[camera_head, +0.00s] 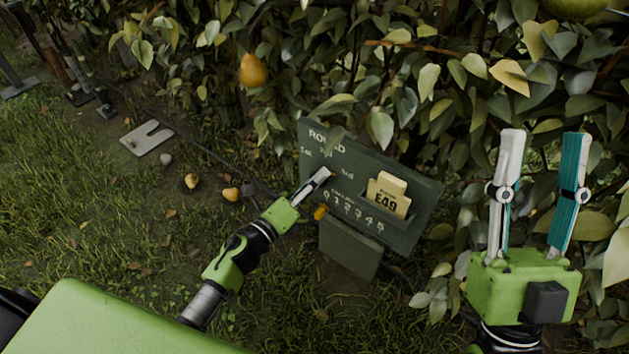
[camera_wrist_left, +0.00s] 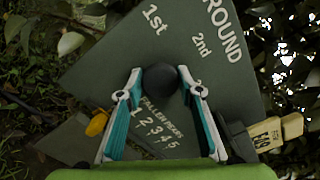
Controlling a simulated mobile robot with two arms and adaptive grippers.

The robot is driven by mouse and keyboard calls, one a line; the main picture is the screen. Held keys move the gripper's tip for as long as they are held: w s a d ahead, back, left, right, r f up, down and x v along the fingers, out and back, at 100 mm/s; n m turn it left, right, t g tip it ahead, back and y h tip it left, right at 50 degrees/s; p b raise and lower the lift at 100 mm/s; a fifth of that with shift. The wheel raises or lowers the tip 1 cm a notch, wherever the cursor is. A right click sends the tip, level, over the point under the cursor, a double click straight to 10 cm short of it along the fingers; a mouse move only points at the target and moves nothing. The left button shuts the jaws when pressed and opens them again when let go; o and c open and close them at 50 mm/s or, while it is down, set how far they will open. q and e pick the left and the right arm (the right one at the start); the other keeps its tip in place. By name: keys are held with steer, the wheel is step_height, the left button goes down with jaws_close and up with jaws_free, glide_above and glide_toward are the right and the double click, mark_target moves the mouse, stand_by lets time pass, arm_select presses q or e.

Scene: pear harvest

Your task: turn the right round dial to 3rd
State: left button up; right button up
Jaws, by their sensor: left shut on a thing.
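A dark green board (camera_head: 415,225) stands by the hedge, with ROUND, 1st, 2nd and 3rd in white; it fills the left wrist view (camera_wrist_left: 120,55). The round dial is a dark knob (camera_wrist_left: 160,80) below this lettering. My left gripper (camera_head: 325,175) is at the board; in the left wrist view its two fingers (camera_wrist_left: 160,72) close on the knob from both sides. The fingers cover part of the 3rd mark in that view. Which mark the dial points to cannot be told. My right gripper (camera_head: 545,135) is open and empty, fingers upward, right of the board.
A yellow part (camera_head: 320,212) sits at the board's lower left edge, near a row of numbers. Cards reading E49 (camera_head: 388,200) stand in a holder on the board. A pear (camera_head: 253,70) hangs in the hedge, and fallen pears (camera_head: 231,194) lie on the grass. Leaves surround my right gripper.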

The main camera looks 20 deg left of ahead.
arm_select(q)
steer(key=o, duration=1.1)
steer(key=v, duration=1.2)
steer(key=shift+s, duration=0.1)
